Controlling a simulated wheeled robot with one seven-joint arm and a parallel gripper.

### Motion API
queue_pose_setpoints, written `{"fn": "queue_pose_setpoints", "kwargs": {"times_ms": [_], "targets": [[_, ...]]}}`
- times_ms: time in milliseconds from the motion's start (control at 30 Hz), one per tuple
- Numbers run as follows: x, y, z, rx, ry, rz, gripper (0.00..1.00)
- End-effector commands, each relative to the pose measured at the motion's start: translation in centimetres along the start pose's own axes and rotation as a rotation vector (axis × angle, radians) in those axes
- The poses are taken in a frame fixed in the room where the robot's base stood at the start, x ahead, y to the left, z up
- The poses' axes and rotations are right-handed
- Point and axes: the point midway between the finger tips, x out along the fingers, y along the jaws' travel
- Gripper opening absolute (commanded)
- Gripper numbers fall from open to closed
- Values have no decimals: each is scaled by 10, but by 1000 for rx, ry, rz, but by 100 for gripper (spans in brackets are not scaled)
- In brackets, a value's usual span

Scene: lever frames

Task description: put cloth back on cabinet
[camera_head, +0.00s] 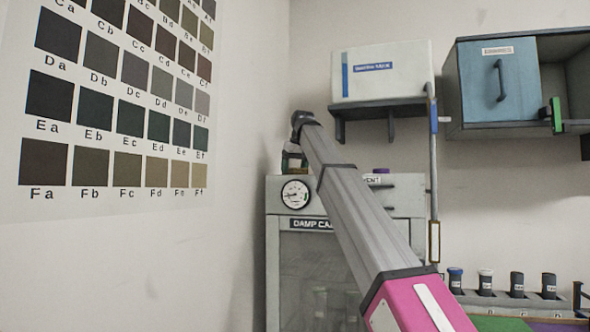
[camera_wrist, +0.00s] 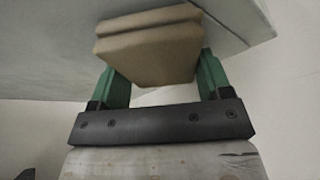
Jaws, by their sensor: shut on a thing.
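In the wrist view, the cloth (camera_wrist: 155,52) is a tan, folded, block-like piece between the green fingers of my gripper (camera_wrist: 155,75). My gripper is shut on it. A pale grey flat surface lies just beyond the cloth; I cannot tell whether the cloth touches it. In the head view, a grey cabinet (camera_head: 415,200) with a round gauge and a "DAMP CA..." label stands against the back wall. My arm crosses in front of it and hides part of its front and top. My arm's far end is above the cabinet's top left; the cloth is not clear there.
A white box (camera_head: 400,72) sits on a wall shelf (camera_head: 390,107) right of my arm. A blue-doored wall cabinet (camera_head: 480,85) hangs further right. Several dark containers (camera_head: 517,285) stand lower right. A colour chart (camera_head: 110,95) covers the left wall.

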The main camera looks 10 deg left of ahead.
Motion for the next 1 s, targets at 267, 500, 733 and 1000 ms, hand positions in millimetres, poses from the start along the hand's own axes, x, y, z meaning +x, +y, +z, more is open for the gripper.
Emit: {"fn": "queue_pose_setpoints", "kwargs": {"times_ms": [267, 500, 733, 1000], "targets": [[0, 0, 0, 0, 1, 0, 53], [2, 0, 1, 0, 1, 0, 97], [1, 0, 0, 0, 1, 0, 97], [-14, 5, -14, 2, 2, 1, 97]]}}
